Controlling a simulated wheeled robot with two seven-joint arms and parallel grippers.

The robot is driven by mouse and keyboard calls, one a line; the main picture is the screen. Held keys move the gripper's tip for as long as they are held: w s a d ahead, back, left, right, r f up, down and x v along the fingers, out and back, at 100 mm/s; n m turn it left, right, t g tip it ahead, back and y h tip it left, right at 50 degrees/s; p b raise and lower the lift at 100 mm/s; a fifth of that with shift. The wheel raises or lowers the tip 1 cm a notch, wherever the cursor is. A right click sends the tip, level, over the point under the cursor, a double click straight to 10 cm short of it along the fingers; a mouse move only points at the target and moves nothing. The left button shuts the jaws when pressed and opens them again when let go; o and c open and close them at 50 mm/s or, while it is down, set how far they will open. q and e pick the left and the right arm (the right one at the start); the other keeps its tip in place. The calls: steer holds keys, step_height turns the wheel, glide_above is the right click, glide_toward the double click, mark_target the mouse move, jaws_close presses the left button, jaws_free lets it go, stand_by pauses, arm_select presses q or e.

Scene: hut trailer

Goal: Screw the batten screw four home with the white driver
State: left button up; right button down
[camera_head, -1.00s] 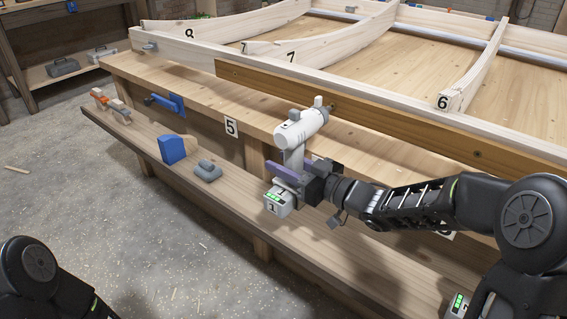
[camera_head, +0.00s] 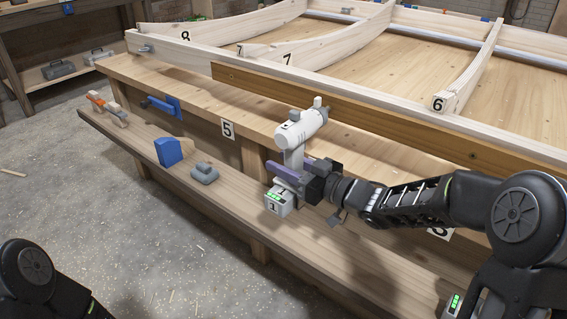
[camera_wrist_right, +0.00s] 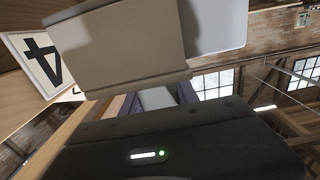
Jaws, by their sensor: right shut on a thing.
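The white driver (camera_head: 299,131) stands upright in the head view, its nose against or very near the brown batten (camera_head: 400,133). I cannot tell whether its tip touches a screw; that spot is hidden behind the nose. My right gripper (camera_head: 291,172), with purple fingers, is shut on the driver's handle. The driver's battery foot (camera_head: 279,202) with green lights hangs below the fingers. In the right wrist view a pale block (camera_wrist_right: 120,45), likely this foot, fills the top, above purple fingers. A small dark screw head (camera_head: 473,155) shows farther right on the batten. My left gripper is out of view.
The bench's lower shelf (camera_head: 235,215) holds a blue block (camera_head: 168,152), a grey object (camera_head: 204,173) and an orange-and-grey tool (camera_head: 107,107). A blue clamp (camera_head: 163,104) sits on the bench edge. Curved numbered ribs stand behind the batten. Floor at left is mostly clear.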

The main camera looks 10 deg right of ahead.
steer(key=shift+w+d+r+p, duration=0.25)
steer(key=shift+w+d+p, duration=0.05)
steer(key=shift+w+d, duration=0.35)
stand_by(2.1)
steer(key=shift+s, duration=0.1)
steer(key=shift+s+a+b, duration=0.3)
steer(key=shift+s+a, duration=0.6)
steer(key=shift+a, duration=0.25)
steer(key=s+d, duration=0.1)
steer(key=s, duration=0.7)
steer(key=shift+d+p, duration=0.2)
steer(key=shift+p, duration=0.25)
steer(key=shift+w+a+f, duration=0.1)
